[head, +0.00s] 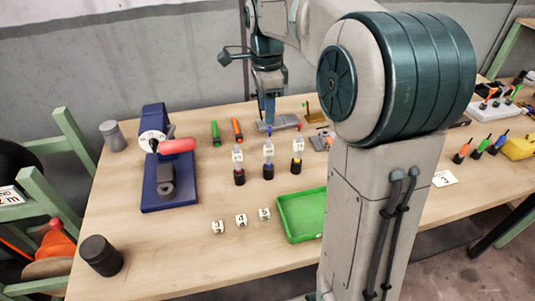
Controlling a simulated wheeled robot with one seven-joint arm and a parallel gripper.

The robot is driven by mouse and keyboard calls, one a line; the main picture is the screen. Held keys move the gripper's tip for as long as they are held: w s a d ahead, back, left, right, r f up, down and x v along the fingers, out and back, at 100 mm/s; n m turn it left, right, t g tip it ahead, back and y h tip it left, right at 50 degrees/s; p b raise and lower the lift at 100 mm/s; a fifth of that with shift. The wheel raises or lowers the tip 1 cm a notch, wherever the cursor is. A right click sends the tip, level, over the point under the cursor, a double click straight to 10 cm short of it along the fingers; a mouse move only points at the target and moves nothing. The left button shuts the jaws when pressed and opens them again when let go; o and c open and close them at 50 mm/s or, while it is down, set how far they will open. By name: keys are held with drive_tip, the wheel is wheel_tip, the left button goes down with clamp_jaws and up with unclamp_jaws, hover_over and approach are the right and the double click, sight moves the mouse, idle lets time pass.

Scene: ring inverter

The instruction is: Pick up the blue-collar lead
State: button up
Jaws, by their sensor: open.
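A small blue piece (268,130) shows just below the fingertips, by the block's left end. It may be the blue-collar lead; I cannot tell its full shape or whether the fingers touch it.
A blue machine with a red handle (178,146) stands left. Numbered white cubes (241,220) and a green tray (300,214) are nearer. My arm hides the table's right part.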

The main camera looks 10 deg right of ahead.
sight(269, 146)
wheel_tip(269, 146, down, 7)
drive_tip(key=shift+s+r, duration=0.1)
drive_tip(key=shift+r, duration=0.05)
drive_tip(key=f, duration=0.4)
drive_tip(key=shift+s+d, duration=0.15)
drive_tip(key=shift+s, duration=0.2)
drive_tip(key=shift+f, duration=0.65)
clamp_jaws()
